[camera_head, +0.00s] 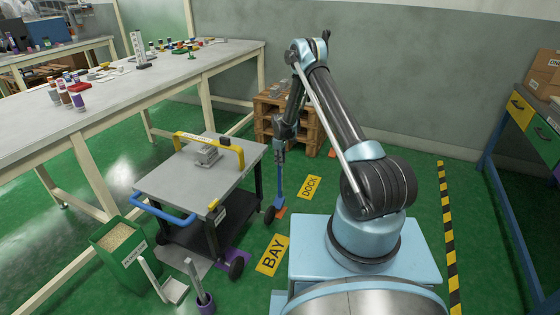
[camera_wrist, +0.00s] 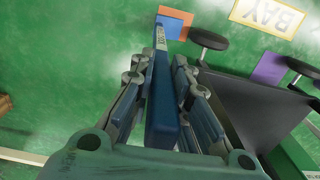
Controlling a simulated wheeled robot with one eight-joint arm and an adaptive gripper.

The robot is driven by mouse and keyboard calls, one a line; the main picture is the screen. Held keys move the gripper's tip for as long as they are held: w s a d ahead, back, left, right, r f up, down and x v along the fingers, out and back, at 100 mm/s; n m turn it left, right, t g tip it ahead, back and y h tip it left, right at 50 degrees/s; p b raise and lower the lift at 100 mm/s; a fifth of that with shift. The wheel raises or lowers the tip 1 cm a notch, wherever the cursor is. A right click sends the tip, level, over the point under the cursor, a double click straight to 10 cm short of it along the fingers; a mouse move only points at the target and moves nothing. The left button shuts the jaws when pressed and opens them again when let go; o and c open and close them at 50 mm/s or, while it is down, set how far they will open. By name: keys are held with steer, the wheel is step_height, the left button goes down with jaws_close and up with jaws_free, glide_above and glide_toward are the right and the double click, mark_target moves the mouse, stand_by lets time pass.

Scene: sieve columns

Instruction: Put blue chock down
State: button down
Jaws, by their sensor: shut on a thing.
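The blue chock (camera_head: 280,186) is a blue block on a long upright blue handle, beside the cart's right wheel. In the wrist view the blue handle (camera_wrist: 163,105) runs between the fingers, with a pale label near its far end. My gripper (camera_head: 283,143) points down and is shut on the upper handle. The chock's foot (camera_wrist: 174,27) lies over an orange floor patch (camera_wrist: 158,20), which shows around its edges. The patch also shows in the head view (camera_head: 281,213). I cannot tell whether the foot touches the floor.
A grey-topped cart (camera_head: 165,186) with black wheels stands close left of the chock. A purple patch (camera_head: 226,268) lies by its front wheel. Yellow BAY (camera_head: 272,255) and DOCK (camera_head: 311,187) signs lie on the green floor. Wooden pallets (camera_head: 300,126) are stacked behind.

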steer(key=shift+f, duration=1.65)
steer(key=c, duration=1.5)
jaws_free()
steer(key=shift+c, duration=0.2)
steer(key=shift+r, duration=0.1)
